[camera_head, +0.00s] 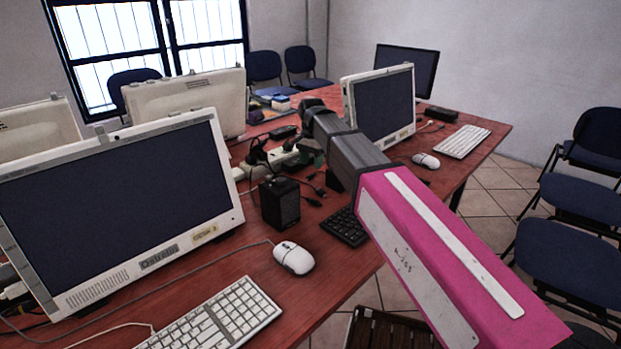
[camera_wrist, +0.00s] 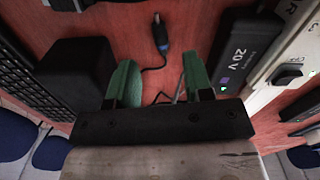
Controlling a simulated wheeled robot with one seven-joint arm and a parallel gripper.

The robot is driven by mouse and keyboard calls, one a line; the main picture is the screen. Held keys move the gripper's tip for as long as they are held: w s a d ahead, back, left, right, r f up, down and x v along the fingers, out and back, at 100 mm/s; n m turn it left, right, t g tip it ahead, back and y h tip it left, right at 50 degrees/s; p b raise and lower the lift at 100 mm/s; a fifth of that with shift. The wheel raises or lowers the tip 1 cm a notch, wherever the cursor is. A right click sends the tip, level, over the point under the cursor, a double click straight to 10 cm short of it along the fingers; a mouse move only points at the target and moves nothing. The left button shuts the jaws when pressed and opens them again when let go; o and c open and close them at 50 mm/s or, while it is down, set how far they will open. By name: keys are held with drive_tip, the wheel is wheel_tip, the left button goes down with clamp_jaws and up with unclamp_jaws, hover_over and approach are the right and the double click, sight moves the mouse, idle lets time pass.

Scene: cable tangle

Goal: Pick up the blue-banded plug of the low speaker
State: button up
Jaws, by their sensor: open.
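A dark plug with a blue band (camera_wrist: 162,46) lies on the red-brown table in the wrist view, its tip pointing away and its thin black cable curling back between my fingers. My gripper (camera_wrist: 158,72) is open, with green fingers on either side of that cable. The plug is just beyond the fingertips, apart from them. A low black box, seemingly the speaker (camera_wrist: 72,68), is left of my gripper. In the head view the black speaker (camera_head: 280,204) stands behind the white mouse. My gripper (camera_head: 308,158) is partly hidden behind my arm there, and the blue band cannot be made out.
A black adapter marked 20 V (camera_wrist: 241,50) is close to the right finger, beside a pale power strip (camera_wrist: 292,62). Several other cables and plugs lie around. A black keyboard (camera_head: 345,227), white mouse (camera_head: 293,257) and large monitor (camera_head: 120,205) are nearby.

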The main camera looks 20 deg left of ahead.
sight(312, 174)
drive_tip(key=f, duration=0.5)
drive_tip(key=shift+w, duration=0.25)
drive_tip(key=shift+r, duration=0.1)
clamp_jaws()
